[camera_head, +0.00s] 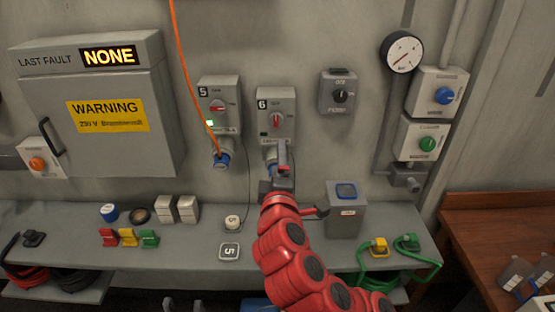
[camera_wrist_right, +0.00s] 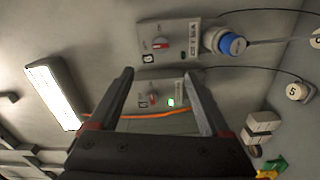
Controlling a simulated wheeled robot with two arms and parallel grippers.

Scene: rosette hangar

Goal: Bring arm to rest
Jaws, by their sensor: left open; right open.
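My right arm (camera_head: 290,255), red with dark joints, reaches up from the lower right. Its gripper (camera_head: 281,158) is in front of the socket under box 6 (camera_head: 276,104) and partly hides it; I cannot tell from this view whether they touch. In the right wrist view the right gripper (camera_wrist_right: 160,73) has its fingers wide apart with nothing between them. Beyond them are box 5 (camera_wrist_right: 142,100) and box 6 (camera_wrist_right: 153,30). My left gripper (camera_head: 183,304) shows only as two separate grey fingertips at the bottom edge, open and empty, below the bench front.
The bench (camera_head: 75,220) holds coloured blocks, a grey bin (camera_head: 346,215) right of my forearm, and yellow and green plugs (camera_head: 379,246). An orange cable (camera_head: 186,70) hangs to the blue plug (camera_head: 221,158) under box 5. A wooden table (camera_head: 480,225) stands at right.

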